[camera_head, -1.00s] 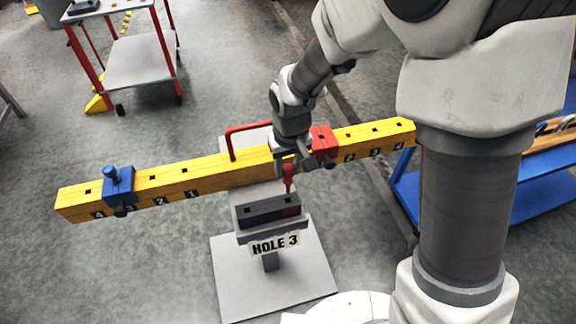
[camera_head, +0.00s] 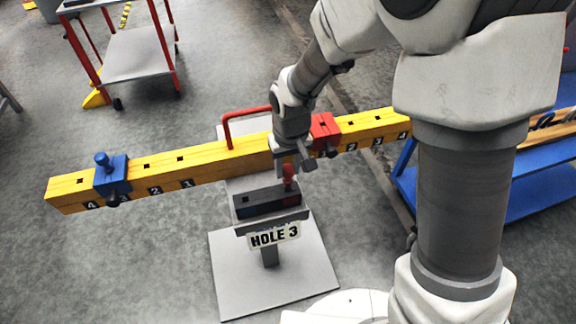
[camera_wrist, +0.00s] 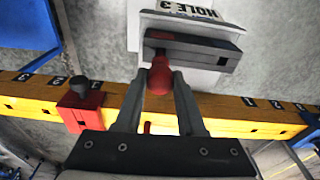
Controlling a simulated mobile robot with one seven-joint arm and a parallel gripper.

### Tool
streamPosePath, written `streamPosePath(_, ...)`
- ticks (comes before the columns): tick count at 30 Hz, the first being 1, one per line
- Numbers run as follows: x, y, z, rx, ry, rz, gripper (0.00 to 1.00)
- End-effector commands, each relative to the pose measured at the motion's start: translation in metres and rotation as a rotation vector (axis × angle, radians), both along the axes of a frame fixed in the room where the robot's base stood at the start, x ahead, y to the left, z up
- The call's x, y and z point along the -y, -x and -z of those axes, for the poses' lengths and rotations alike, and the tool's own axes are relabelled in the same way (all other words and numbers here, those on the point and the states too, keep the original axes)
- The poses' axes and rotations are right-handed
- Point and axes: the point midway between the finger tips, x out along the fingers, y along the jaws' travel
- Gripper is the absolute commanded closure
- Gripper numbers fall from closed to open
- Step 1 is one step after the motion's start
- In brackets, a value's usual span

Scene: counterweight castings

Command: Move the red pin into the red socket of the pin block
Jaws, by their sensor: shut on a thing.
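My gripper (camera_head: 288,168) is shut on the red pin (camera_head: 288,171), holding it by its rounded red head, which also shows in the wrist view (camera_wrist: 160,76). The pin is upright over the red end of the dark pin block (camera_head: 262,202). In the wrist view the pin block (camera_wrist: 205,47) lies just beyond the pin head. The pin's lower end is hidden, so I cannot tell whether it is in the socket. The other end of the block is blue, with an open dark hole.
A numbered yellow beam (camera_head: 215,166) runs behind the block. A red-legged cart (camera_head: 138,66) stands back left; a blue rack (camera_head: 535,195) is at right.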

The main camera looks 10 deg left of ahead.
Motion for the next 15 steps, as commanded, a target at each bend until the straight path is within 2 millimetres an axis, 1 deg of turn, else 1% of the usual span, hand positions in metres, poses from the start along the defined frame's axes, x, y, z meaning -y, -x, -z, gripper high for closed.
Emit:
streamPosePath(1, 0.0, 0.0, 0.005, 0.0, 0.0, 0.0, 1.0)
streamPosePath(15, 0.0, 0.0, 0.028, -0.001, 0.0, 0.0, 1.0)
